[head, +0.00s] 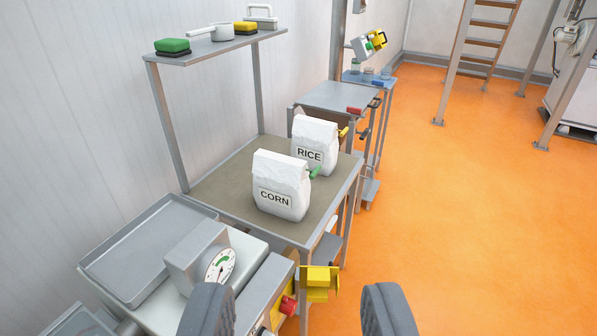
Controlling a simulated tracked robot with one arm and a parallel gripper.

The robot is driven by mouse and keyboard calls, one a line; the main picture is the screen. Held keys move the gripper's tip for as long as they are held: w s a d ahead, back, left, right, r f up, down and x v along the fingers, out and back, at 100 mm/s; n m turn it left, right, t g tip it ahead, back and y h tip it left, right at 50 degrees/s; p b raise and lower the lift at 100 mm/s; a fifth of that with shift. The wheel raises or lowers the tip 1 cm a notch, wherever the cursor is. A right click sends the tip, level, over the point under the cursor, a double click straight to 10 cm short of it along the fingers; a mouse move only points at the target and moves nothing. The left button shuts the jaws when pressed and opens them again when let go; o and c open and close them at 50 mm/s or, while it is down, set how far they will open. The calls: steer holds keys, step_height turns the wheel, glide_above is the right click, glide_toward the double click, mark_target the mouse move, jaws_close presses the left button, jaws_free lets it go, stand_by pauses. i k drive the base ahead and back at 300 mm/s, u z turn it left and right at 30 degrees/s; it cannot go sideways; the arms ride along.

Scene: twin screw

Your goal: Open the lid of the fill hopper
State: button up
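My gripper (298,312) shows at the bottom edge of the head view as two dark grey padded fingers. They stand wide apart with orange floor and part of a bench between them, so it is open and empty. I cannot make out a fill hopper or its lid in this view. A machine frame with legs and a ladder (487,40) stands at the top right, but its upper part is cut off by the picture edge.
A table (215,190) holds paper bags marked CORN (280,185) and RICE (314,145). A shelf (222,42) with brushes stands above it. A dial scale (207,262) with a steel tray (146,250) is at the lower left.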

mark_target(330, 95)
steer(key=i, duration=0.9)
steer(key=u, duration=0.05)
